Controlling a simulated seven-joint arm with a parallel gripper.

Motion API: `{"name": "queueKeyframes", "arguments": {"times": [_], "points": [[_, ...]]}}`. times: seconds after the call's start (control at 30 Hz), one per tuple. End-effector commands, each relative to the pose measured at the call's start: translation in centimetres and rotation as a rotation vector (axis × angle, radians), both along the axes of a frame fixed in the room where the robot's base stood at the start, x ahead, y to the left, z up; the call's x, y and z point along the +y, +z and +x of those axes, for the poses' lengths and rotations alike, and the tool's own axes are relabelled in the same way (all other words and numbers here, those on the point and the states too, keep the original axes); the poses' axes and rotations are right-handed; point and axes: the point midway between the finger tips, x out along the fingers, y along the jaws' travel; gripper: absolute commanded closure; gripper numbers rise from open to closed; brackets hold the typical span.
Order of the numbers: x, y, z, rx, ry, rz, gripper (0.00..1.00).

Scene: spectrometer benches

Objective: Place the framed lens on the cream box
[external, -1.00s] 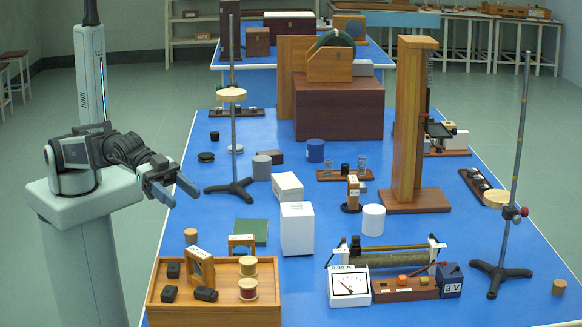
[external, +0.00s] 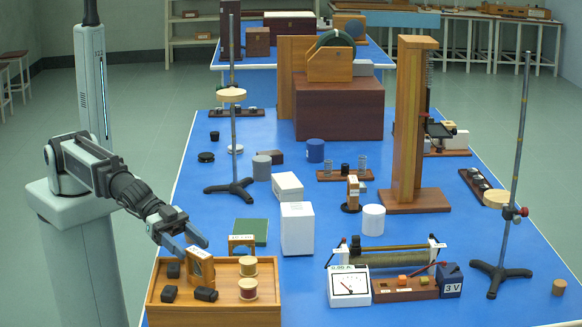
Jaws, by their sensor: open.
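A small wooden frame with a pale label (external: 201,266), probably the framed lens, stands upright in the wooden tray at the front left. A similar low wooden frame (external: 242,243) stands just behind the tray. My gripper (external: 195,250) is open and empty, pointing down just above and behind the first frame. It seems not to touch it, though the gap is hard to judge. An upright off-white box (external: 297,230) stands right of the tray, and a similar one (external: 287,187) lies behind it. I cannot tell which is the cream box; both tops are bare.
The wooden tray (external: 215,313) also holds black blocks (external: 205,294) and two spools (external: 247,289). A green pad (external: 250,230) lies behind it. A white meter (external: 349,286) and a stand (external: 234,185) are nearby. Blue table is clear between the boxes and the meter.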

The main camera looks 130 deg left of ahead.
Motion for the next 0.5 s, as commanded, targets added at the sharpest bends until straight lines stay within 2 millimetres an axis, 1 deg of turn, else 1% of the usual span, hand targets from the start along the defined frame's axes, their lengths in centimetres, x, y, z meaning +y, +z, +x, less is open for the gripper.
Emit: {"name": "queueKeyframes", "arguments": {"times": [0.03,0.3,0.4,0.5], "points": [[0.0,-0.2,0.9,0.001,0.000,0.000,0.38],[-0.1,-1.3,4.4,0.001,-0.001,0.000,0.38],[0.0,-1.5,5.1,0.001,-0.001,0.000,0.38],[0.0,-1.6,5.4,0.000,-0.001,0.000,0.38]]}}
